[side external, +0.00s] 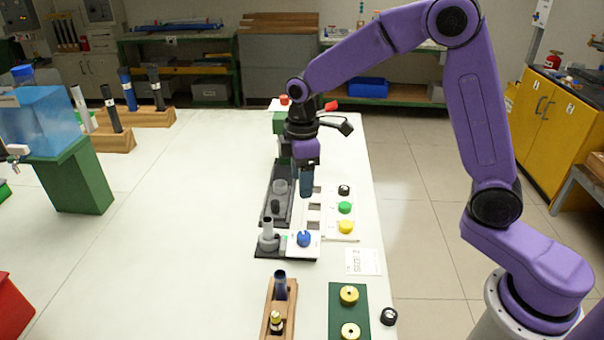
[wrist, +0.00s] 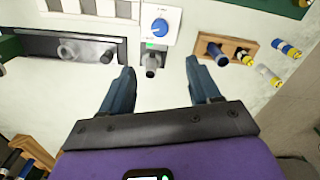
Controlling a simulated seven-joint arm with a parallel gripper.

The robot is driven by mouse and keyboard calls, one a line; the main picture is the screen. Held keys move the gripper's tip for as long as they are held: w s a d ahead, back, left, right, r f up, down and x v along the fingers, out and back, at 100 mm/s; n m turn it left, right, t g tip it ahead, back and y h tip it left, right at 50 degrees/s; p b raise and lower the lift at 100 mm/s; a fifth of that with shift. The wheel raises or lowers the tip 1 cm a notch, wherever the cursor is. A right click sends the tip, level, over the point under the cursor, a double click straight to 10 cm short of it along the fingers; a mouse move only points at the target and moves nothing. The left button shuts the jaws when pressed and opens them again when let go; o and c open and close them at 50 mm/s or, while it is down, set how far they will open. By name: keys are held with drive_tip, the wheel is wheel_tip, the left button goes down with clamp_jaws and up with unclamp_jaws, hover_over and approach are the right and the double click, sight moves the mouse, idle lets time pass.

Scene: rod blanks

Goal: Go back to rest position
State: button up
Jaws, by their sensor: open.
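My gripper (side external: 306,183) hangs over the white table (side external: 190,230), beside the dark tray (side external: 268,208). In the wrist view its two dark blue fingers (wrist: 158,72) are spread apart with nothing between them. A grey upright post (side external: 267,236) on a black base and a white box with a blue knob (side external: 304,239) stand nearer the side camera. In the wrist view the post (wrist: 152,65) shows between and beyond the fingertips, apart from them. How high my fingers are above the table is hard to tell.
A wooden holder (side external: 267,310) with rods stands at the front, left of a green board (side external: 348,305) with brass-coloured rings. A panel with black, green and yellow buttons (side external: 345,208) lies right of my gripper. A blue tank (side external: 45,120) stands at far left. The table's left middle is clear.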

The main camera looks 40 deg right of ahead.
drive_tip(key=shift+r, duration=0.35)
drive_tip(key=s+d+r, duration=0.1)
drive_tip(key=s+d, duration=0.2)
drive_tip(key=s, duration=1.2)
drive_tip(key=s+d+r, duration=0.1)
drive_tip(key=s+d, duration=0.2)
drive_tip(key=s, duration=1.2)
drive_tip(key=shift+s+d+r, duration=0.15)
drive_tip(key=shift+s+d, duration=0.05)
drive_tip(key=shift+s, duration=0.1)
